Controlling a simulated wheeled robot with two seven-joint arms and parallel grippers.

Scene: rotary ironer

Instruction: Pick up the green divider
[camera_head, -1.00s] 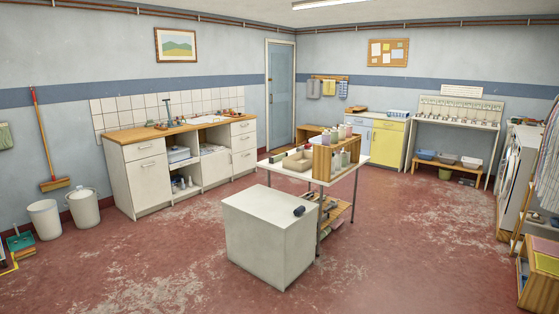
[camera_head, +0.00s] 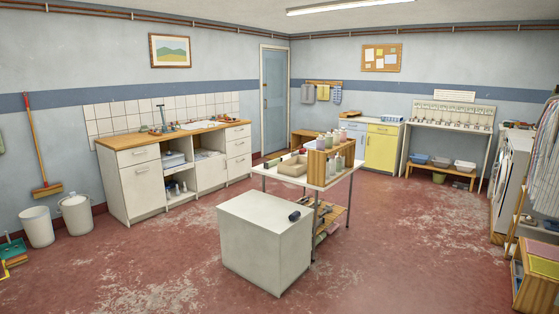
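I cannot make out a green divider anywhere in the head view. Neither of my grippers is in view. A white-topped table (camera_head: 262,173) in the middle carries a shallow tan box (camera_head: 293,167) and a wooden rack (camera_head: 317,163) with several bottles. Small dark items lie at the table's left edge, too small to tell apart. On a lower wooden shelf of this table are more small items, partly hidden by the white block in front.
A white machine (camera_head: 510,175) stands right. Red floor is open left and right of the block.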

